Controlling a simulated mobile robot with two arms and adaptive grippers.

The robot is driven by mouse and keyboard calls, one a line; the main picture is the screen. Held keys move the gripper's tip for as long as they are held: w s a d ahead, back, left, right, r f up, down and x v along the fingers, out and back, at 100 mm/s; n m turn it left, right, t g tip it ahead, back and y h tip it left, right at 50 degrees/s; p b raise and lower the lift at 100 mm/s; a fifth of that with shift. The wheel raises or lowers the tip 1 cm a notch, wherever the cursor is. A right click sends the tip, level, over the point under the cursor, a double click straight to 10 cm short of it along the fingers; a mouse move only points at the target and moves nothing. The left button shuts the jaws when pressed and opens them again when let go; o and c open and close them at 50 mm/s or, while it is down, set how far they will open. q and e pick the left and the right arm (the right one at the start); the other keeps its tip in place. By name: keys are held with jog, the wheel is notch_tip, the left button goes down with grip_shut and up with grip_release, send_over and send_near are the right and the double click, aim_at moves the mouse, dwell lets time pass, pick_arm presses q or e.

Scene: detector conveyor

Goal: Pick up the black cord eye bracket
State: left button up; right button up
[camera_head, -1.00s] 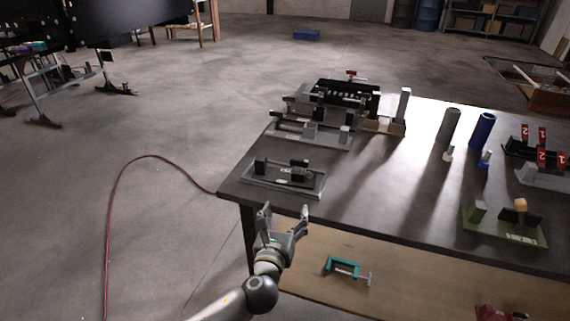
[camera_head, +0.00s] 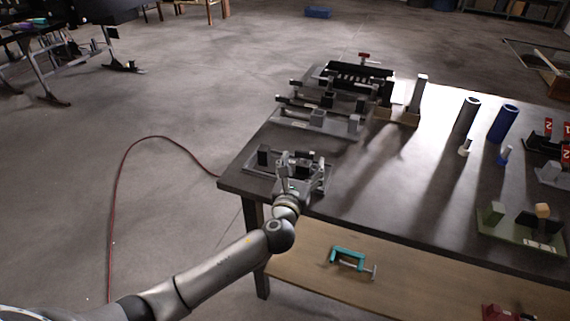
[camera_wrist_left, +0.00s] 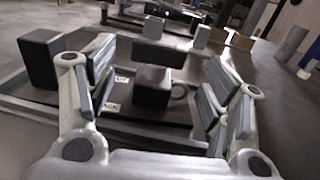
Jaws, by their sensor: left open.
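In the left wrist view, the black cord eye bracket (camera_wrist_left: 152,88) is a small dark block with a ring on its right side. It sits in a grey tray (camera_wrist_left: 128,138) between the spread fingers of my left gripper (camera_wrist_left: 160,75), just ahead of the palm. I see no contact between fingers and bracket. In the head view, my left gripper (camera_head: 302,161) is open over the right part of the tray (camera_head: 256,173) at the table's near left corner, largely hiding the bracket. My right gripper is not in view.
A black upright block (camera_wrist_left: 41,58) stands in the tray left of the gripper. More grey fixtures (camera_head: 316,121) lie behind it on the dark table (camera_head: 405,188). A teal clamp (camera_head: 348,258) rests on the lower shelf. The table's middle is fairly clear.

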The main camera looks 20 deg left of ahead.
aim_at(304, 158)
pick_arm(q)
jog(key=w, duration=0.4)
jog(key=shift+a, duration=0.25)
jog(key=shift+r, duration=0.1)
jog(key=c, duration=1.5)
